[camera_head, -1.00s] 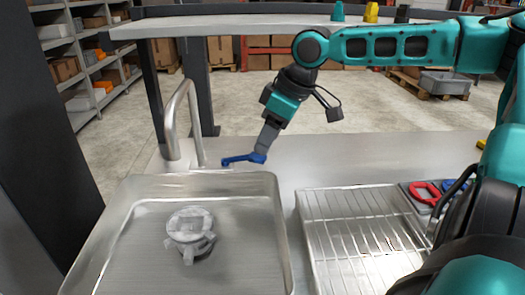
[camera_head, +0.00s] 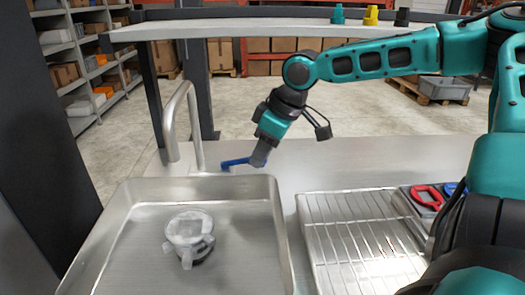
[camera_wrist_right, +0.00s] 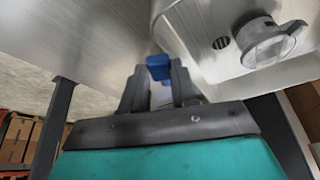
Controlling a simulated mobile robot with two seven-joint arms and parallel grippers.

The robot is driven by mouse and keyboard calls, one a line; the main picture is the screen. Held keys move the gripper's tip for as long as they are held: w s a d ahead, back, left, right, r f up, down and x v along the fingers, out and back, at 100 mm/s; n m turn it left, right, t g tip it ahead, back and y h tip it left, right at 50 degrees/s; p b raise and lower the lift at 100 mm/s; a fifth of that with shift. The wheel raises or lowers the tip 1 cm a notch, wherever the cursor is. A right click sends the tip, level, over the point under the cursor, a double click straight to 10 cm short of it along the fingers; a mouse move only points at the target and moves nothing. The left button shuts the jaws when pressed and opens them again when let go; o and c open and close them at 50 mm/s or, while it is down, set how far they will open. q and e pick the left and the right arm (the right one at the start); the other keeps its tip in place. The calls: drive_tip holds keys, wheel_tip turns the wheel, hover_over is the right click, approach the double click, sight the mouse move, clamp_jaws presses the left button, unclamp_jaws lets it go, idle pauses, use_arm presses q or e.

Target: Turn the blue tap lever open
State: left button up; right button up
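The blue tap lever (camera_head: 235,162) sticks out low beside the base of the steel tap (camera_head: 195,130), behind the sink's back rim. My right gripper (camera_head: 258,160) reaches down from the right and covers the lever's right end. In the right wrist view, the lever (camera_wrist_right: 158,67) shows at the tips of my right gripper (camera_wrist_right: 160,75), with one finger on either side. The gap between the fingers looks about as wide as the lever; I cannot tell whether they press on it. My left gripper is out of view.
The steel sink (camera_head: 130,215) holds a grey round part (camera_head: 188,232). A wire drying rack (camera_head: 350,235) is to its right, with a red ring-shaped item (camera_head: 428,197) beyond. A shelf (camera_head: 250,28) runs above the back. The counter right of my gripper is clear.

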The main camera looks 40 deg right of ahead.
clamp_jaws()
